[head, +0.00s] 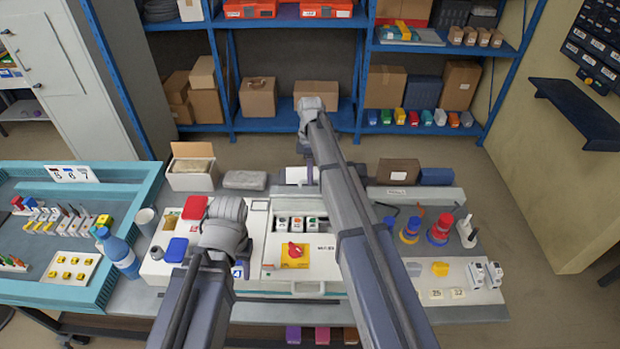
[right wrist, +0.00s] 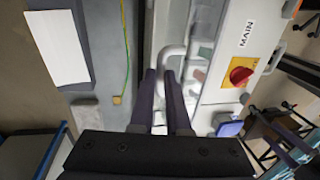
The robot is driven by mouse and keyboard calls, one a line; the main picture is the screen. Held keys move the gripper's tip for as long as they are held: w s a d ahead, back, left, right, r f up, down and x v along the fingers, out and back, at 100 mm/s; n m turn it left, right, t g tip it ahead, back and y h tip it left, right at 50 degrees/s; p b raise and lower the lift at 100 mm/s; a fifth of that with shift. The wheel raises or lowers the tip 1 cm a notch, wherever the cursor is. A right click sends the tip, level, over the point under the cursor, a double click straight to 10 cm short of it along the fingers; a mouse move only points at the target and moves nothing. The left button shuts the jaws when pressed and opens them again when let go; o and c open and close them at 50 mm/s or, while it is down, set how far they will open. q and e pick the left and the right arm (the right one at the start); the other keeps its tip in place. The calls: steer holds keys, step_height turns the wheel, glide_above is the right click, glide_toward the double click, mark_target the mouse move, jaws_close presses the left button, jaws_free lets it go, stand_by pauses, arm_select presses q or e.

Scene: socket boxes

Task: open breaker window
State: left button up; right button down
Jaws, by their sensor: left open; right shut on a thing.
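The white electrical box (head: 330,270) stands on the bench. A row of breakers (head: 297,224) shows in its upper opening, above a red rotary switch (head: 295,252) on a yellow plate. In the right wrist view the switch (right wrist: 241,75) is at the right, beside the window's clear strip (right wrist: 203,48). My right gripper (right wrist: 160,76) is shut on the white loop handle (right wrist: 181,51). In the head view the right gripper (head: 306,165) is beyond the breakers, partly hidden by my arm. The window's exact angle is unclear. My left gripper (head: 242,246) is open left of the breakers, fingers mostly hidden.
A teal-edged tray (head: 95,292) with parts and a blue bottle (head: 118,252) are at the left. Red and blue plugs (head: 439,229) stand at the right. Small cartons (head: 398,171) line the back. My right arm crosses above the box's right side.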

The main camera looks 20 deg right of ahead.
steer(key=shift+w, duration=0.15)
stand_by(0.3)
steer(key=c, duration=0.9)
jaws_free()
steer(key=shift+r, duration=0.1)
steer(key=p+v, duration=0.7)
steer(key=shift+d+r+p, duration=0.1)
steer(key=shift+r+p, duration=0.2)
